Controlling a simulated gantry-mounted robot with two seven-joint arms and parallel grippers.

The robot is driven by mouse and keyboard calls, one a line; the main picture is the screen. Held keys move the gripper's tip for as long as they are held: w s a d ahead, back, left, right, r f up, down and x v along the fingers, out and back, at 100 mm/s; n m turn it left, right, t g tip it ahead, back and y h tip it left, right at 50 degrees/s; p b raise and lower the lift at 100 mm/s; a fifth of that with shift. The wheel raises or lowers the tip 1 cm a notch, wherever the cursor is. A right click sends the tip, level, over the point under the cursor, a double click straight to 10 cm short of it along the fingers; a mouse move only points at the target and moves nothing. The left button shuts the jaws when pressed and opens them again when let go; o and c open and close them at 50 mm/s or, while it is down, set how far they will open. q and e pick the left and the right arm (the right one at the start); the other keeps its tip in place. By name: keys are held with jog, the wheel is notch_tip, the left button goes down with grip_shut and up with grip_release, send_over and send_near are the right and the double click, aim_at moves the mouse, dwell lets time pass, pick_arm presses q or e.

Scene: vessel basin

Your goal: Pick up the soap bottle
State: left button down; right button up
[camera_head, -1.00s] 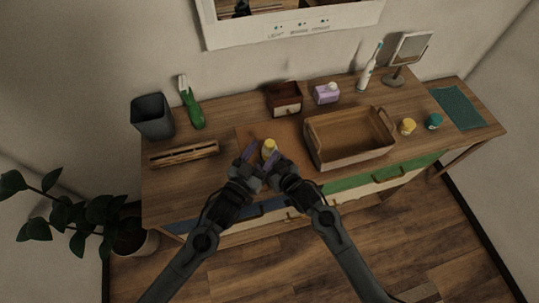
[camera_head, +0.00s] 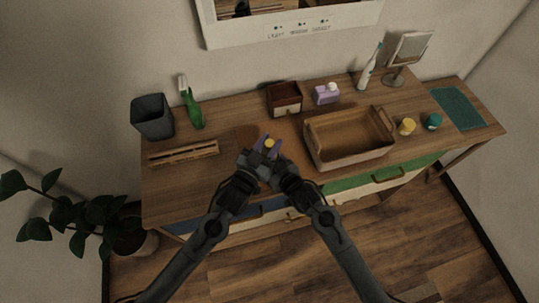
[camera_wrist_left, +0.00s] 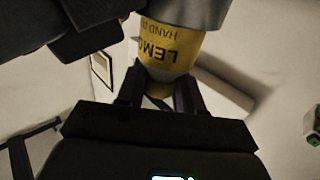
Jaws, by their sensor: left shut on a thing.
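The soap bottle (camera_head: 269,143), yellow in the head view, is between the purple fingertips at the front middle of the counter. In the left wrist view, the bottle (camera_wrist_left: 170,45) has a yellow label with upside-down "LEMO" and "HAND" lettering. My left gripper (camera_head: 268,147) is shut on it; its fingers also show in the left wrist view (camera_wrist_left: 158,88). My right gripper (camera_head: 284,172) is right beside the left one. Its fingers overlap with the left gripper and their opening is not clear. Most of the bottle is hidden in the head view.
A brown basket (camera_head: 312,157) stands just right of the grippers. A small wooden box (camera_head: 285,98) and a purple bottle (camera_head: 327,95) stand behind. A slotted wooden holder (camera_head: 184,153) lies left. Yellow (camera_head: 407,127) and teal (camera_head: 433,121) jars stand right.

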pick_arm(q)
jog(key=shift+r, duration=0.15)
notch_tip(320, 180, up, 10)
jog(key=shift+f, duration=0.1)
dwell(0.6)
dwell(0.4)
pick_arm(e)
jog(key=o, duration=1.2)
jog(key=shift+c, duration=0.2)
jog(key=v, duration=1)
jog(key=shift+s+d, duration=0.25)
jog(key=shift+s, duration=0.05)
jog(key=shift+s+d+r, duration=0.25)
jog(key=shift+s+d, duration=0.05)
jog(key=shift+s, duration=0.25)
